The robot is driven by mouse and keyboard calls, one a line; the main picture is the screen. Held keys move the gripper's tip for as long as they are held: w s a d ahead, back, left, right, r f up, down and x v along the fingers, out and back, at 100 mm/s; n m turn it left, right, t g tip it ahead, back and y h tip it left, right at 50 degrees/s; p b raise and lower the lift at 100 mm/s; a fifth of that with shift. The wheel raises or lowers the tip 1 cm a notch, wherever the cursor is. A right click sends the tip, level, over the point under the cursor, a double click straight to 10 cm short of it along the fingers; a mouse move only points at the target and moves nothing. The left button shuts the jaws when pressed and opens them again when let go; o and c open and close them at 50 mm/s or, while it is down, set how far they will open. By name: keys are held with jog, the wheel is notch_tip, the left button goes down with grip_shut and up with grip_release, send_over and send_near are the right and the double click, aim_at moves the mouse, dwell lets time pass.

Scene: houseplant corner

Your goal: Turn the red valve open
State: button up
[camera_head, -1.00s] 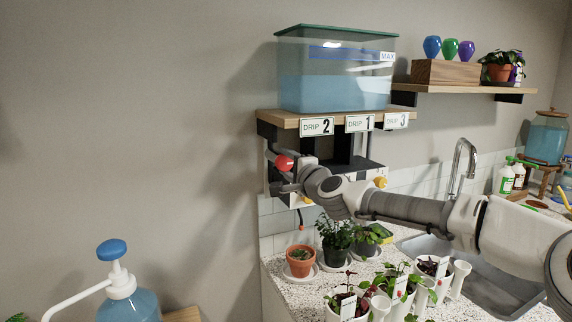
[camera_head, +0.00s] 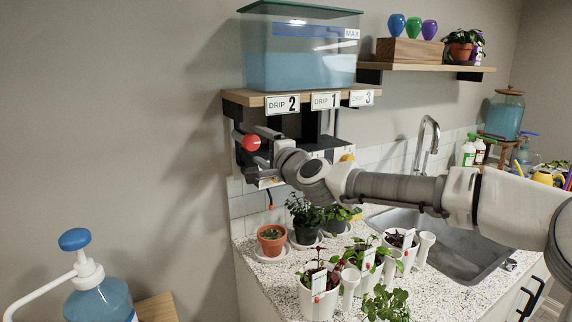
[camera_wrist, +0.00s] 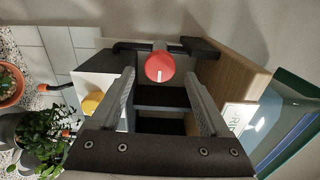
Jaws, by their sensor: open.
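The red valve (camera_head: 251,142) is a round red knob under the left end of the wooden tank shelf, below the DRIP 2 label (camera_head: 282,104). In the wrist view the red knob (camera_wrist: 160,66) faces me with a short white line on it. My gripper (camera_wrist: 159,76) is open, one finger to each side of the knob's lower part in that picture. I cannot tell whether either finger touches it. In the head view my gripper (camera_head: 257,149) is beside the knob, its fingers partly overlapping the valve area.
A yellow knob (camera_head: 347,158) sits to the right, also seen in the wrist view (camera_wrist: 91,102). The blue-filled tank (camera_head: 300,55) stands on the wooden shelf (camera_head: 240,97). Potted plants, including a terracotta pot (camera_head: 271,242), stand on the counter below my arm.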

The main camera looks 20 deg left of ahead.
jog(key=v, duration=1.3)
